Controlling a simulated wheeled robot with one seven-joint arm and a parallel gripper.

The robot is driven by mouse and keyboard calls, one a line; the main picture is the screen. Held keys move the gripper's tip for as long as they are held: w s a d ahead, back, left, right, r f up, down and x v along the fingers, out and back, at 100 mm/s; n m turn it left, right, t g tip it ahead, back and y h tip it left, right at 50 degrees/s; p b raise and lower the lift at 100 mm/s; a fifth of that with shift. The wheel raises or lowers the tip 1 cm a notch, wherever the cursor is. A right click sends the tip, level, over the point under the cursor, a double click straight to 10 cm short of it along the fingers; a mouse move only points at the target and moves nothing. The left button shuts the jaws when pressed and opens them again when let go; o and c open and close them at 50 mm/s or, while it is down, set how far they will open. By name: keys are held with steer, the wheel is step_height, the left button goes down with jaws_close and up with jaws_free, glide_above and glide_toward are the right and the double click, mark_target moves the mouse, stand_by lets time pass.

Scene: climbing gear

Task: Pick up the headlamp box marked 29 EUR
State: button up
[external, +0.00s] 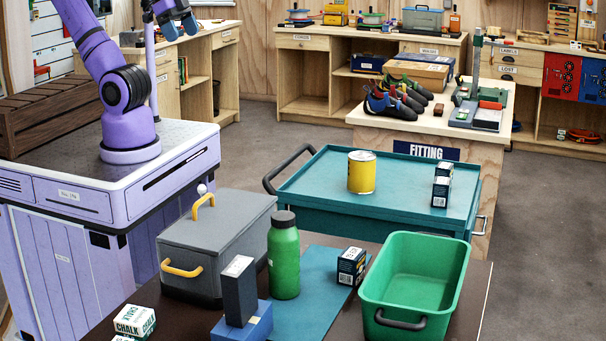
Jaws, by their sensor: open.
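My gripper (181,28) is at the top edge, above and behind the tables, with blue fingertips. It is open and empty, far from any box. A small dark-blue and white box (351,267) stands on the blue mat; its print is too small to read surely. Two similar small dark boxes stand on the teal cart, a nearer one (440,192) and a farther one (444,170). A tall dark box (239,291) stands upright on a blue block (243,326). I cannot tell which box is marked 29 EUR.
The dark front table holds a grey lidded case (215,240) with yellow handles, a green bottle (284,262), an empty-looking green tub (416,275) and chalk boxes (135,321). A yellow can (361,172) stands on the teal cart (310,190). Climbing shoes (392,104) lie behind.

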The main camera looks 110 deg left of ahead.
steer(key=w+d+r, duration=0.1)
steer(key=w+r, duration=0.1)
steer(key=w, duration=0.7)
steer(key=m+g, duration=0.1)
steer(key=g, duration=0.4)
glide_above(352, 253)
steer(key=s, duration=0.1)
steer(key=f, duration=3.7)
steer(key=shift+s+a+f, duration=0.2)
steer(key=shift+a, duration=0.05)
step_height(352, 253, down, 6)
steer(key=shift+w+d+f, duration=0.2)
steer(key=shift+w+f, duration=0.1)
steer(key=shift+f, duration=0.65)
steer(key=shift+w+a+f, duration=0.1)
steer(key=shift+w+f, duration=0.1)
steer(key=shift+f, duration=0.65)
steer(key=shift+w+d+f, duration=0.1)
steer(key=shift+w+f, duration=0.1)
steer(key=shift+f, duration=0.65)
steer(key=c, duration=1.1)
